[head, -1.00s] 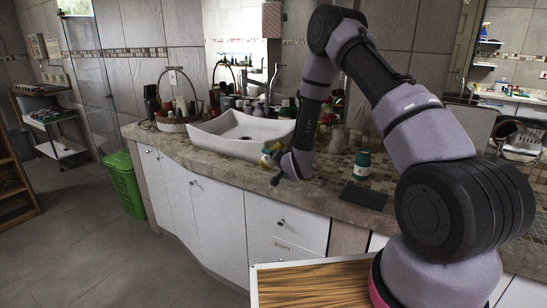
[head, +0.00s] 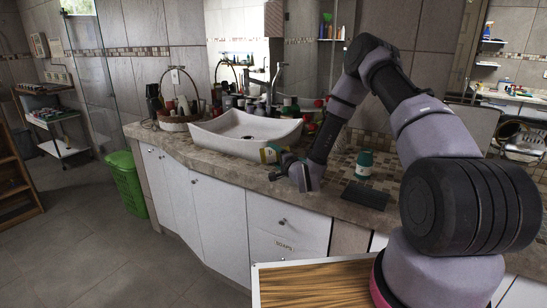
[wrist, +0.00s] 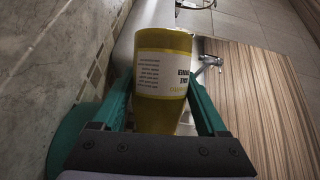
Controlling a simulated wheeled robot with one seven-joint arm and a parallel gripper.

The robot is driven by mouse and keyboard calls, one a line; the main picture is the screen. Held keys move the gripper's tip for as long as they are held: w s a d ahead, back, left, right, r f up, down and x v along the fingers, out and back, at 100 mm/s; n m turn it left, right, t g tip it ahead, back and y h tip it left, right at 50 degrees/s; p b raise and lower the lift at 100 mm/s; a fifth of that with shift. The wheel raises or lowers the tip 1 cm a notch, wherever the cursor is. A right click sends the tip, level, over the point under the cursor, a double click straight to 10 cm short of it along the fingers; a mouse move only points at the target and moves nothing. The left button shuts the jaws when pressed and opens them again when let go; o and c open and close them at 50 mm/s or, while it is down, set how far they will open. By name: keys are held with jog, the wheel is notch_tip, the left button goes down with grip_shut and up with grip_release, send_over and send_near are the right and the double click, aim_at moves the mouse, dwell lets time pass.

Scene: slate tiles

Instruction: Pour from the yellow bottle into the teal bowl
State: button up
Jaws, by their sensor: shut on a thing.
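The yellow bottle (wrist: 160,45) with a pale printed label fills the middle of the wrist view, between the two green fingers of my gripper (wrist: 165,95). My gripper is shut on it. In the head view the bottle (head: 268,155) is small, held above the counter's front edge before the sink; its exact tilt is hard to tell. A curved teal shape (wrist: 64,130) beside the left finger in the wrist view may be part of the teal bowl, mostly hidden. No bowl shows clearly in the head view, where my arm covers part of the counter.
A green jar with a pale label (head: 363,166) and a dark flat mat (head: 365,195) are on the counter (head: 335,205) right of my wrist. The white sink (head: 245,134) is behind the bottle. A basket of bottles (head: 178,120) stands farther left.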

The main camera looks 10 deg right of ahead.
jog(key=shift+a+r+n+h, duration=0.1)
jog(key=shift+r+n+h, duration=0.3)
jog(key=shift+n, duration=0.5)
jog(key=n, duration=0.1)
jog(key=n+g+h, duration=0.1)
jog(key=shift+r+n, duration=0.4)
jog(key=r+n+g+h, duration=0.1)
jog(key=n, duration=0.1)
jog(key=shift+a+r+n+h, duration=0.1)
jog(key=shift+r+n+h, duration=0.05)
jog(key=shift+n+h, duration=0.2)
jog(key=n+h, duration=0.1)
jog(key=r+n+h, duration=0.1)
jog(key=n, duration=0.1)
jog(key=shift+d+r+n+g+h, duration=0.3)
jog(key=shift+n+h, duration=0.35)
jog(key=shift+n, duration=0.3)
jog(key=s+d, duration=0.3)
jog(key=d, duration=0.6)
jog(key=s+d, duration=0.3)
jog(key=d, duration=0.6)
jog(key=shift+s+f, duration=0.15)
jog(key=shift+s, duration=0.1)
